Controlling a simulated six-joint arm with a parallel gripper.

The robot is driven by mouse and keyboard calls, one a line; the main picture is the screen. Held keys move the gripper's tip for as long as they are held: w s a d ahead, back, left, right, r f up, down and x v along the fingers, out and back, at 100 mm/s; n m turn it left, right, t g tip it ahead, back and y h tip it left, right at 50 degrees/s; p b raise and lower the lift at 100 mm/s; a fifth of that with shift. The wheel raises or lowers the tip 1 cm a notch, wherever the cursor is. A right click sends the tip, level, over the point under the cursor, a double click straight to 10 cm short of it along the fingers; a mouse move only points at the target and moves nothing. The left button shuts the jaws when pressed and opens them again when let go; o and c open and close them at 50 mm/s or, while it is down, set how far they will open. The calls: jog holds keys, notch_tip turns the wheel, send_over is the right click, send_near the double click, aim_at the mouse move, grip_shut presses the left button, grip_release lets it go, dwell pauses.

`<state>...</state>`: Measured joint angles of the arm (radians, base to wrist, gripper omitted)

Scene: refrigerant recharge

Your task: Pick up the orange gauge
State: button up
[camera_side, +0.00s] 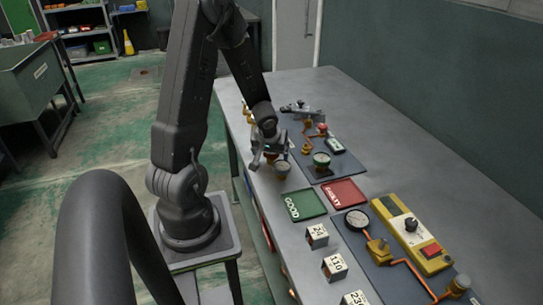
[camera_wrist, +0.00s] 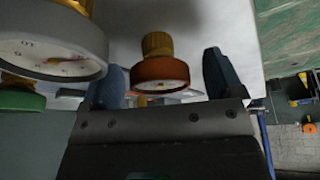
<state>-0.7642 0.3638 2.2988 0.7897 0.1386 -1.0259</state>
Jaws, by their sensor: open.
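The orange gauge (camera_wrist: 160,72) has a rust-orange round body with a brass fitting. In the wrist view it is between the two fingers of my gripper (camera_wrist: 163,68), with gaps to both sides. My gripper is open and holds nothing. The side view does not show clearly how high the fingers are relative to the gauge.
A grey gauge (camera_wrist: 50,38) is close by my left finger in the wrist view, with a green gauge (camera_wrist: 20,97) beyond. A green GOOD tray (camera_side: 305,204), a red tray (camera_side: 344,194), numbered blocks (camera_side: 317,236) and a yellow device (camera_side: 413,233) stand on the bench.

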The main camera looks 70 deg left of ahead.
jog(key=shift+c, duration=0.2)
jog(key=c, duration=1)
jog(key=shift+o, duration=0.2)
jog(key=shift+r, duration=0.2)
